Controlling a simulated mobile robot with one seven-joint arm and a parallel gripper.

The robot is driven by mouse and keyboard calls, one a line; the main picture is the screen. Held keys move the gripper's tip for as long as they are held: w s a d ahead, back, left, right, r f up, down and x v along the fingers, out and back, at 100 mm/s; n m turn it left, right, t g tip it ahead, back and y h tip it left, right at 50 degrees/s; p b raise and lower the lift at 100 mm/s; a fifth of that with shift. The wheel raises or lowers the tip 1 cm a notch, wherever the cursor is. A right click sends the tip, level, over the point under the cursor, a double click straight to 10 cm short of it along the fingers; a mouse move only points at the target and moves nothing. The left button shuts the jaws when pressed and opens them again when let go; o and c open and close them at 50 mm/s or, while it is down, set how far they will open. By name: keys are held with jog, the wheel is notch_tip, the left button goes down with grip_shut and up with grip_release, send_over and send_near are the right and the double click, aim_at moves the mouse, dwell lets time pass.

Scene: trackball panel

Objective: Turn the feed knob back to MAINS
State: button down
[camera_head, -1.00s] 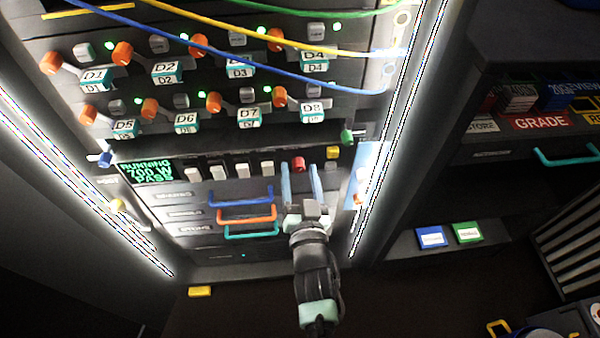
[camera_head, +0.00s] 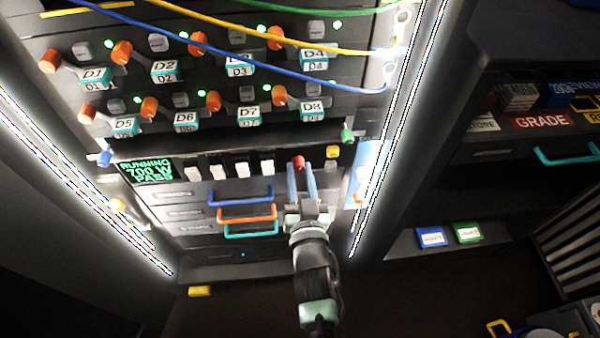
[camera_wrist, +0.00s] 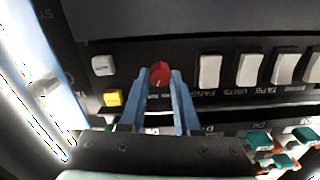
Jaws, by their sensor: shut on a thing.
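The feed knob is a red round knob (camera_head: 299,162) on the black panel strip, to the right of the white rocker switches. In the wrist view the red knob (camera_wrist: 160,73) sits between the tips of my gripper (camera_wrist: 160,78), with a small pale mark near its lower edge. In the head view my gripper (camera_head: 301,168) has its two blue fingers on either side of the knob, shut on it. The lettering around the knob is hidden or too small to read.
White rocker switches (camera_head: 228,170) stand left of the knob; a yellow button (camera_head: 332,152) is at its right. A green screen (camera_head: 147,171) reads RUNNING 700 W PASS. Drawers with blue, orange and teal handles (camera_head: 250,235) lie below. A bright light strip (camera_head: 383,165) edges the rack's right side.

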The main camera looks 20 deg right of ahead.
jog(key=n, duration=0.5)
jog(key=shift+b, duration=0.4)
jog(key=n, duration=0.5)
jog(key=shift+n+b, duration=0.3)
jog(key=c, duration=0.6)
grip_release()
jog(key=shift+s, duration=0.1)
jog(key=shift+s+a+f, duration=0.1)
jog(key=shift+s, duration=0.2)
jog(key=b+v, duration=0.1)
jog(key=v, duration=1.1)
jog(key=shift+r, duration=0.2)
